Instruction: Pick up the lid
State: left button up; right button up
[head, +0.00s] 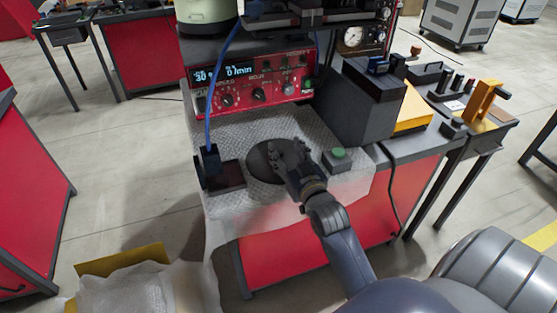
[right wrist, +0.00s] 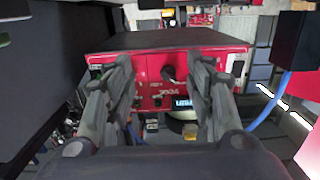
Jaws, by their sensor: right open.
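A dark round disc (head: 259,164), which looks like the lid, lies on the patterned worktop in front of the red control box. My right gripper (head: 290,152) is over its right part and hides some of it. I cannot tell whether the fingers touch the disc. In the right wrist view my right gripper (right wrist: 162,95) has its two fingers wide apart with nothing between them. The disc cannot be made out in that view. My left gripper is not in view.
The red control box (head: 260,86) stands behind the disc. A dark block with a blue cable (head: 211,166) stands at its left and a small box with a green button (head: 338,161) at its right. A tall dark box (head: 362,105) is behind the button.

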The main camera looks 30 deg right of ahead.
jog(key=shift+w+d+f, duration=0.15)
jog(key=shift+d, duration=0.2)
send_near(279, 151)
jog(key=x, duration=0.3)
jog(key=shift+w+f+b, duration=0.25)
jog(key=shift+f+b, duration=0.1)
jog(key=shift+x, duration=3.35)
jog(key=shift+c, duration=0.4)
grip_shut()
jog(key=shift+r, duration=0.15)
